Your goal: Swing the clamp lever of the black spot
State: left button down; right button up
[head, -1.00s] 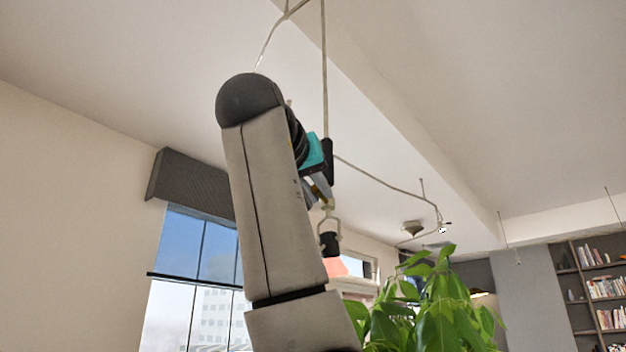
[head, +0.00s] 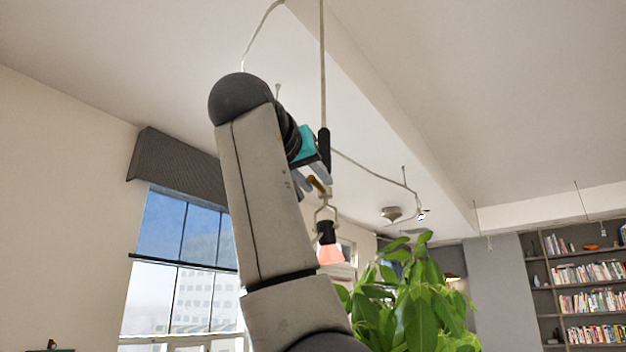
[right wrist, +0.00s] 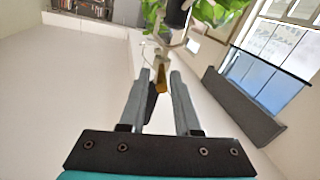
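The black spot (head: 326,231) hangs in a pale yoke below a thin vertical rod, near the middle of the head view. It also shows at the top of the right wrist view (right wrist: 178,12). Its orange-yellow clamp lever (head: 318,185) sits just above the yoke; in the right wrist view the lever (right wrist: 162,79) shows between the fingertips. My right gripper (head: 314,182) is at the lever, with its two grey fingers (right wrist: 162,77) apart. Whether a finger touches the lever, I cannot tell. My left gripper is not in view.
A leafy plant (head: 415,300) stands below and right of the spot. A pale cable track (head: 375,172) runs under the ceiling, with another fitting (head: 391,213) farther off. A window with a dark blind (head: 180,165) is at left, bookshelves (head: 588,285) at right.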

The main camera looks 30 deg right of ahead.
jog(key=shift+o, duration=0.9)
jog(key=shift+f, duration=0.1)
jog(key=shift+w, duration=0.1)
jog(key=shift+a, duration=0.1)
jog(key=b+v, duration=0.3)
jog(key=v, duration=1.2)
jog(key=shift+s, duration=0.2)
jog(key=shift+w, duration=0.1)
